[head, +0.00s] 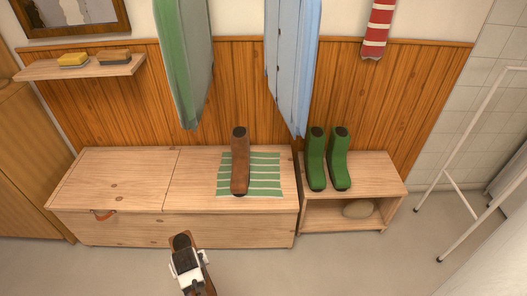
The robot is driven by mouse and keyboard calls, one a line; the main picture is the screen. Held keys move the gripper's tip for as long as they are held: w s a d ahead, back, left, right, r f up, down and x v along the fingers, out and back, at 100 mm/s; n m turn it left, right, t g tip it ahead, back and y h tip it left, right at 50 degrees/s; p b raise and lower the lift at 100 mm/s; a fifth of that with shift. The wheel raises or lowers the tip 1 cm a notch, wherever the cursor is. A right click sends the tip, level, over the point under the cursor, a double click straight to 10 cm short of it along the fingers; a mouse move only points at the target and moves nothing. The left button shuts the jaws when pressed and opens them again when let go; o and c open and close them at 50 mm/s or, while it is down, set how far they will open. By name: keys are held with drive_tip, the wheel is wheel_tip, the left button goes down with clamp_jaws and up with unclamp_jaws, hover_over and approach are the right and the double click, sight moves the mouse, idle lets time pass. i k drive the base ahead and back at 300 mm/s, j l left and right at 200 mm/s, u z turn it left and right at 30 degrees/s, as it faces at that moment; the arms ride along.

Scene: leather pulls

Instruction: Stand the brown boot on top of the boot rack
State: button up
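One brown boot (239,165) stands upright on a green-and-white striped mat (272,184) on the right part of the wooden bench. A second brown boot (207,286) shows at the bottom of the view, partly hidden by my gripper (186,262). My gripper appears shut around this boot, in front of the bench; the fingertips are hard to make out. The boot rack (379,182) is the low, open-fronted wooden unit right of the bench. Two green boots (328,165) stand on the left and middle of its top.
The wooden bench (120,190) has a leather pull (102,215) at its front left. A roundish pale object (358,209) lies inside the rack. The rack top's right end is clear. Garments hang above; a white metal frame (452,179) stands at right.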

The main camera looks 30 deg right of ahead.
sight(361, 171)
drive_tip(key=l+z, duration=0.9)
drive_tip(key=l, duration=0.15)
